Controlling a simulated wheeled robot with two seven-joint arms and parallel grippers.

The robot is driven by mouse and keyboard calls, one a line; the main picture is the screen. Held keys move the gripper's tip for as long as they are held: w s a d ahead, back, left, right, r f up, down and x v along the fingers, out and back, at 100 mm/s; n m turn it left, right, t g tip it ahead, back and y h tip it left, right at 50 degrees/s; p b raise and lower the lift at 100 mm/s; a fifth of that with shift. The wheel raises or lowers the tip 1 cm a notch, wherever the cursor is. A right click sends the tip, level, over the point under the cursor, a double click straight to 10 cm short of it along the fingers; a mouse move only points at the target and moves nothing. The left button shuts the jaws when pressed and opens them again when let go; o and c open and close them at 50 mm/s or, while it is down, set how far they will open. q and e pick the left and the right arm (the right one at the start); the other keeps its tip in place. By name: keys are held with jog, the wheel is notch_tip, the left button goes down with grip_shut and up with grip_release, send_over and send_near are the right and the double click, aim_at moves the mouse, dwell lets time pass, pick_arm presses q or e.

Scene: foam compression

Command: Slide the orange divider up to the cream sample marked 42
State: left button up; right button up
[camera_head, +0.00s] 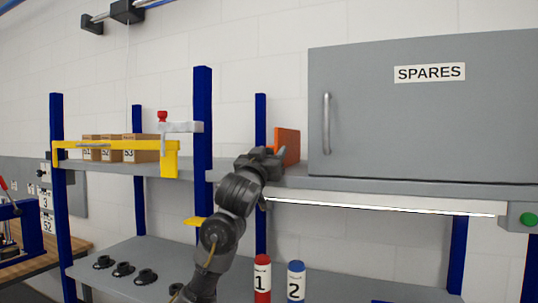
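The orange divider (288,142) stands upright on the upper grey shelf, just left of the grey cabinet. My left gripper (274,156) is at the shelf's front edge, in front of the divider's lower left part, and hides some of it. Its fingers are small and dark, so I cannot tell whether they are open or touch the divider. No cream sample marked 42 can be made out. My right gripper is not in view.
The grey SPARES cabinet (425,125) closely bounds the divider on the right. A blue post (203,115) stands to the left. Numbered brown boxes (140,149) sit behind a yellow bar (105,145). Red (262,275) and blue (296,280) cylinders stand below.

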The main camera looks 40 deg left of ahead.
pick_arm(q)
jog(key=b+v, duration=0.1)
jog(key=v, duration=0.3)
jog(key=shift+s+f+b, duration=0.1)
jog(key=shift+f+b, duration=0.1)
jog(key=shift+b, duration=0.15)
jog(key=p+v, duration=0.4)
jog(key=v, duration=0.2)
jog(key=shift+s, duration=0.3)
